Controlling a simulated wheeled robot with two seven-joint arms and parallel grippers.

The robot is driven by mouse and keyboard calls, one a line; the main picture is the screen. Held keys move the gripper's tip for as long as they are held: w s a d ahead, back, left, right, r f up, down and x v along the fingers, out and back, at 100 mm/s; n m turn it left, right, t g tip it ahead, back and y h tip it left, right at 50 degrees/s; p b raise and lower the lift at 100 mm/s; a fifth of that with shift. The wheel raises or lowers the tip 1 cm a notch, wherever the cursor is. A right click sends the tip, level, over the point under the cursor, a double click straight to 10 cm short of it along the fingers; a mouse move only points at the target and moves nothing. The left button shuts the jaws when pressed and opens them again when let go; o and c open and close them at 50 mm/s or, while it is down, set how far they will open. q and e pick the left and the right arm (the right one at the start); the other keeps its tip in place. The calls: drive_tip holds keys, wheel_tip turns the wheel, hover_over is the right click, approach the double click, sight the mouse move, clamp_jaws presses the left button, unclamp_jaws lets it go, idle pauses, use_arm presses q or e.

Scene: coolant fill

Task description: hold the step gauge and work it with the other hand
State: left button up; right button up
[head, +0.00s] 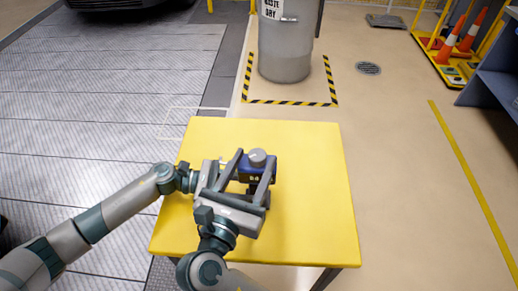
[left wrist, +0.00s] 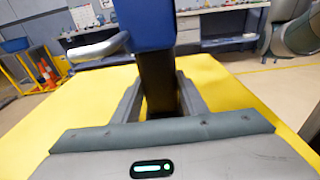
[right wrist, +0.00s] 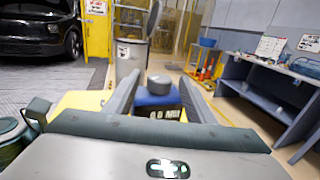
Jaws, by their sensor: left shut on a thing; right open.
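The step gauge has a blue body (head: 257,173) with a round grey knob (head: 258,157) on top and stands above the yellow table. In the left wrist view its dark post (left wrist: 158,85) is between the fingers of my left gripper (left wrist: 160,100), which is shut on it below the blue body (left wrist: 145,22). A grey bar (left wrist: 95,46) sticks out at the body's left there. My right gripper (head: 253,162) is open, its fingers either side of the gauge. In the right wrist view the knob (right wrist: 159,84) and white display characters show between the fingers, apart from both.
The yellow table (head: 310,200) is otherwise bare, with free room right of the gauge. A grey waste bin (head: 285,50) stands behind inside striped floor tape. Orange cones (head: 462,38) and a dark bench (head: 497,80) are at the far right.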

drive_tip(key=v, duration=0.5)
idle(2.0)
use_arm(q)
drive_tip(key=o, duration=1)
drive_tip(key=shift+a, duration=0.15)
drive_tip(key=a, duration=0.7)
drive_tip(key=a+r, duration=0.1)
drive_tip(key=a, duration=0.3)
drive_tip(key=shift+a+r, duration=0.1)
drive_tip(key=shift+a, duration=0.25)
drive_tip(key=shift+s, duration=0.1)
